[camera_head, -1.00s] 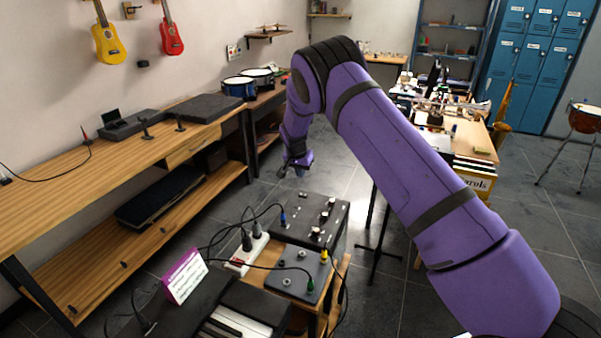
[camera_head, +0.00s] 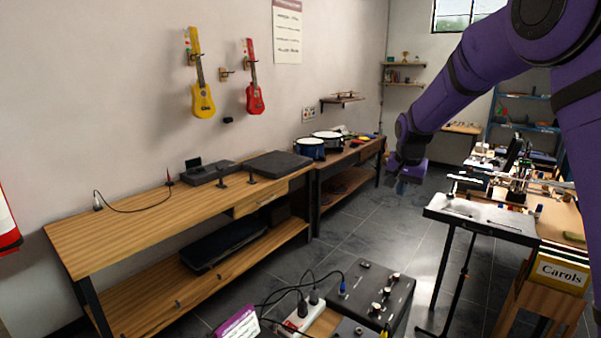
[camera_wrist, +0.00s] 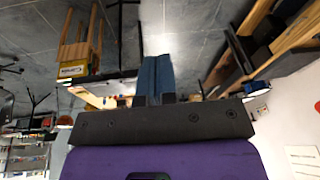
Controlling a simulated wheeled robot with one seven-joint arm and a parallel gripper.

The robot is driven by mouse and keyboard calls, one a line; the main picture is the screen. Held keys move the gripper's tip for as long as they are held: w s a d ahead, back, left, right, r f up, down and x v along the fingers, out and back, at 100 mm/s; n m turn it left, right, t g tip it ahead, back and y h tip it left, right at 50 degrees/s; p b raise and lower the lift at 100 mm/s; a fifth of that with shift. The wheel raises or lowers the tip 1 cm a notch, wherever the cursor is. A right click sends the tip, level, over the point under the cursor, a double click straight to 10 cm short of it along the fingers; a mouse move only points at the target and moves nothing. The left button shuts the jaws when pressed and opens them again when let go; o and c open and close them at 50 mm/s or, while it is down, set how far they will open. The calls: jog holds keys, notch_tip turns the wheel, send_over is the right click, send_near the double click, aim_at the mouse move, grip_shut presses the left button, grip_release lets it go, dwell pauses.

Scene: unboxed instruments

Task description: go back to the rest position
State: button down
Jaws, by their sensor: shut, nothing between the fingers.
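My gripper (camera_head: 402,186) hangs at the end of my purple arm, right of centre in the head view, above the open floor between the wooden bench and the black stand. In the wrist view my gripper (camera_wrist: 154,80) shows its two fingers together, with nothing between them. Its fingertips are small and dark in the head view.
A wooden bench (camera_head: 130,226) runs along the left wall, with blue drums (camera_head: 310,149) beyond it. A black-topped stand (camera_head: 484,217) and a yellow Carols box (camera_head: 560,272) are at right. A black box with knobs (camera_head: 372,290) is below. Grey floor (camera_head: 375,228) lies clear between.

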jog(key=s+d+r+n+t+y, duration=0.1)
jog(key=s+r, duration=0.6)
jog(key=s, duration=0.3)
jog(key=s+d+r+n, duration=0.2)
jog(key=s+r, duration=0.4)
jog(key=s, duration=0.5)
jog(key=s+n+t, duration=0.1)
jog(key=s+n, duration=0.1)
jog(key=s, duration=2)
jog(key=shift+s+f+n, duration=0.3)
jog(key=shift+f+n, duration=0.1)
